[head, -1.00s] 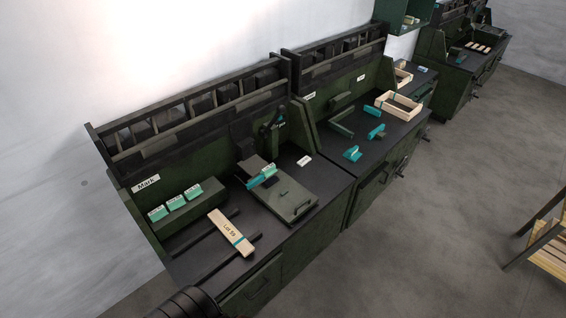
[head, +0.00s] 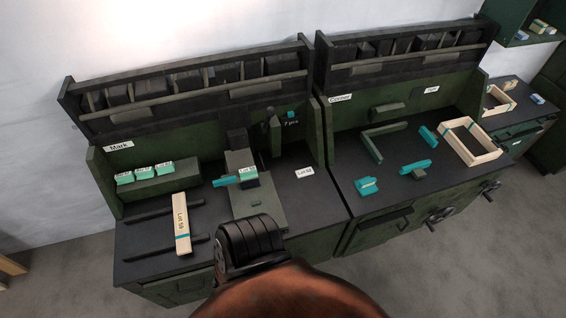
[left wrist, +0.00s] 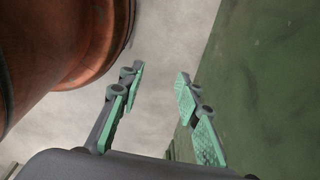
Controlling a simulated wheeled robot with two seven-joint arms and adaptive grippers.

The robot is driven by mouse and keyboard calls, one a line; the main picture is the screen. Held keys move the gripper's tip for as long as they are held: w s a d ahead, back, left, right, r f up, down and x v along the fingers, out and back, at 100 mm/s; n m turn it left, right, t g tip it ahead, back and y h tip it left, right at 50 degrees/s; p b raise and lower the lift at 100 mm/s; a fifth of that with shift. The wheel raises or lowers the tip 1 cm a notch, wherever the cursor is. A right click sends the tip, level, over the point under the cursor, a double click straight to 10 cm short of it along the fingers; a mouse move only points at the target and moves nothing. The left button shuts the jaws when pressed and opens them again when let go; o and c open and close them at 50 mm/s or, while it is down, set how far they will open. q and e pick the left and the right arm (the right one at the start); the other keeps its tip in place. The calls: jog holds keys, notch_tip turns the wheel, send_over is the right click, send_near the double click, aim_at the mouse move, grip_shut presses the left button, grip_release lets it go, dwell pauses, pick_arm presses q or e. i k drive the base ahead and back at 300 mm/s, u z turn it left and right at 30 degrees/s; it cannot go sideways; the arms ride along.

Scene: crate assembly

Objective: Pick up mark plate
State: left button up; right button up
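Several mint-green mark plates with white labels (head: 142,173) stand in a row on a dark green block at the left of the Mark bench. A similar green labelled plate (head: 249,174) sits on the marking press (head: 258,210), beside a teal handle (head: 225,181). My left gripper (left wrist: 158,85) is open and empty in the left wrist view, its green-padded fingers apart over grey floor, beside a dark green panel. No plate shows in that view. In the head view, an arm link of mine covers the bottom middle, and no fingertips show. My right gripper is not seen.
A wooden slat labelled Lot 59 (head: 182,223) lies across two dark rails (head: 160,217). A white card (head: 305,172) lies right of the press. The right bench holds teal-handled clamps (head: 367,187) and a wooden crate frame (head: 470,142).

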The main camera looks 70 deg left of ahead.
aim_at(250, 172)
jog(key=i, duration=1.4)
jog(key=u, duration=3.9)
